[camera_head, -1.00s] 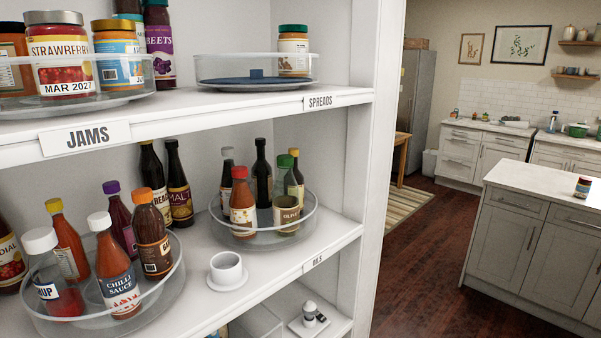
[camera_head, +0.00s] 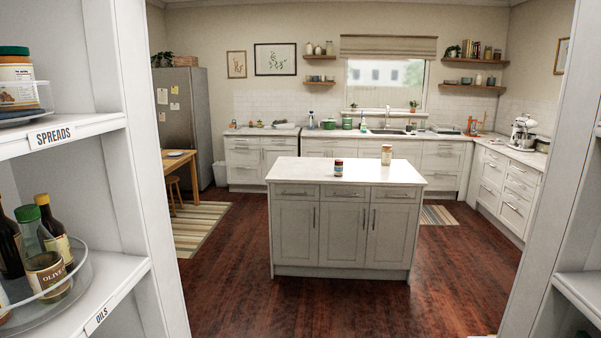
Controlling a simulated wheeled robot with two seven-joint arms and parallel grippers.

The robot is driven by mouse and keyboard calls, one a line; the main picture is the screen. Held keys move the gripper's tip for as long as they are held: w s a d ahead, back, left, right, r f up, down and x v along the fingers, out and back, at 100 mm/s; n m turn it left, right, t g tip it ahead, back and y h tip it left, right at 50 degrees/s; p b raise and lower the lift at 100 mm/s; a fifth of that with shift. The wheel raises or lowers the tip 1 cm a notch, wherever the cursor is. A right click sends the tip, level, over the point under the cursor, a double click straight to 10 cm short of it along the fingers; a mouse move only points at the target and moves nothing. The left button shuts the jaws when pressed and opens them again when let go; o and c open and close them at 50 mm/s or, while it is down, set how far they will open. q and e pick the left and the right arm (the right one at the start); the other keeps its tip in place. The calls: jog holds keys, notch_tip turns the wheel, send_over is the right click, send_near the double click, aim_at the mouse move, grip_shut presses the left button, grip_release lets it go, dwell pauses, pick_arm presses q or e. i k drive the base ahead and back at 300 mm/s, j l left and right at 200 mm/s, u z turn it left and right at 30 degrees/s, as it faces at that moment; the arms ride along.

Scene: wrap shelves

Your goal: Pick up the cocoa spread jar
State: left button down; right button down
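One is a small dark jar with a reddish and blue label (camera_head: 338,168). A green-lidded jar (camera_head: 17,78) stands on the spreads shelf at the left edge, partly cut off. The labels are too small or cut off to read, so I cannot tell for certain which is the cocoa spread. Neither of my grippers is in view.
The white island (camera_head: 345,185) stands ahead with open wooden floor (camera_head: 340,310) before it. The pantry shelf with oil bottles (camera_head: 45,270) flanks the left, another shelf unit (camera_head: 550,200) the right. A wooden table (camera_head: 178,163) and counters stand farther back.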

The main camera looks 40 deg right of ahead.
aim_at(338, 168)
jog(key=z, duration=1.55)
jog(key=i+z, duration=0.25)
jog(key=i, duration=1.3)
jog(key=i+z, duration=0.1)
jog(key=i, duration=1.2)
jog(key=i+j, duration=0.15)
jog(key=i, duration=1.15)
jog(key=i+j, duration=0.1)
jog(key=i, duration=1.2)
jog(key=l+z, duration=0.05)
